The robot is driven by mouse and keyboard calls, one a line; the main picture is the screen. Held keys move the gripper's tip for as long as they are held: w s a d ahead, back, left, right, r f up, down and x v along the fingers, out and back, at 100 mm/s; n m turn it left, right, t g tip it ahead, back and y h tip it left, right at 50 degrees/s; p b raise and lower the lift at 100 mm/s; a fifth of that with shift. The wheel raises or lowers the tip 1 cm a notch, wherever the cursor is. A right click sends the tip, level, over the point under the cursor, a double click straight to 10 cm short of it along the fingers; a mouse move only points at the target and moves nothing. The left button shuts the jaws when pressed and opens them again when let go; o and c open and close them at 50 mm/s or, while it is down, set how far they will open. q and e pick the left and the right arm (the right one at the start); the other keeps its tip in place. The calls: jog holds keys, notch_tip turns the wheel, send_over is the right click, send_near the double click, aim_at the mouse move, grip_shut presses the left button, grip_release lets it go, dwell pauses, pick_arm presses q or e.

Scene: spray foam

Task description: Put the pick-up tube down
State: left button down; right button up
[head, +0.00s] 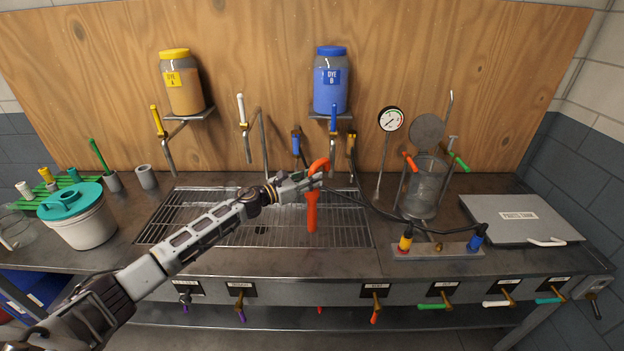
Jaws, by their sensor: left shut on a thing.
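The orange hooked tube (312,215), which looks like the pick-up tube, hangs upright over the sink grate (265,232) in the middle of the bench. Its curved top bends to the right. My left gripper (312,182) is shut on it just below the bend, with the arm coming in from the lower left. The gripper's fingers hide part of the tube's upper shaft. I cannot tell whether its lower end touches the grate. My right gripper is not in view.
A white tub with a teal lid (78,214) stands at the left. A clear cylinder (423,187) and a pressure gauge (391,120) stand to the right, with a dark hose (375,208) between. A grey lidded tank (520,219) is far right. Several taps line the back.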

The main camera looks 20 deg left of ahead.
pick_arm(q)
jog(key=c, duration=1.3)
grip_release()
jog(key=shift+r+p, duration=0.15)
jog(key=shift+p, duration=0.15)
jog(key=shift+s+a, duration=0.4)
jog(key=shift+a, duration=0.05)
jog(key=shift+b+v, duration=1.75)
jog(key=shift+v, duration=3.65)
